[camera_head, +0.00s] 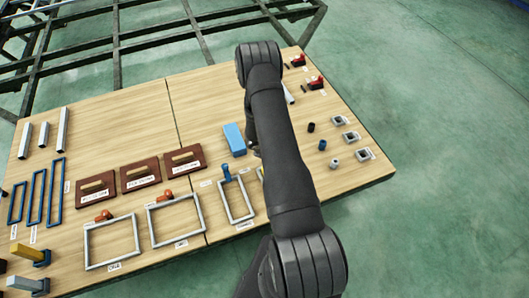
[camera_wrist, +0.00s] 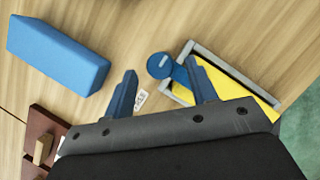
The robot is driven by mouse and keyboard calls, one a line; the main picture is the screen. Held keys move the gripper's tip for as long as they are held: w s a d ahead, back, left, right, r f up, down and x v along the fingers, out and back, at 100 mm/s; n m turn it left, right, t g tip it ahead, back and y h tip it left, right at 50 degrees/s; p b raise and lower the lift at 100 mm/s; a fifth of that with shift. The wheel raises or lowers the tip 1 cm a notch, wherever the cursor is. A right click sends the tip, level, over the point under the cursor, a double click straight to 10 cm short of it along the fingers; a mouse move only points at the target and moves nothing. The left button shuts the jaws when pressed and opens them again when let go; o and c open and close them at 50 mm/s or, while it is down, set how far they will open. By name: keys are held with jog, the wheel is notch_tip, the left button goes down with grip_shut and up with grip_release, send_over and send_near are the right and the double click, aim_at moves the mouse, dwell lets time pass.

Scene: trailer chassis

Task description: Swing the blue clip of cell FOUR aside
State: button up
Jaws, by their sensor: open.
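In the wrist view a blue clip (camera_wrist: 162,66) with a round end lies at the near corner of a grey frame (camera_wrist: 262,92) with a yellow inside (camera_wrist: 218,84). My gripper (camera_wrist: 158,72) is open, and the clip's round end shows between its two blue fingertips. The right finger overlaps the clip's arm in the picture; I cannot tell whether they touch. The label (camera_wrist: 141,99) beside the clip is too small to read.
A blue block (camera_wrist: 58,54) lies left of my gripper, and a brown board (camera_wrist: 36,152) with a handle lies lower left. Two larger frames carry orange clips (camera_head: 104,216). Small parts stand right of my arm.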

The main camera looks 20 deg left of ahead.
jog(key=shift+x, duration=0.85)
jog(key=c, duration=1)
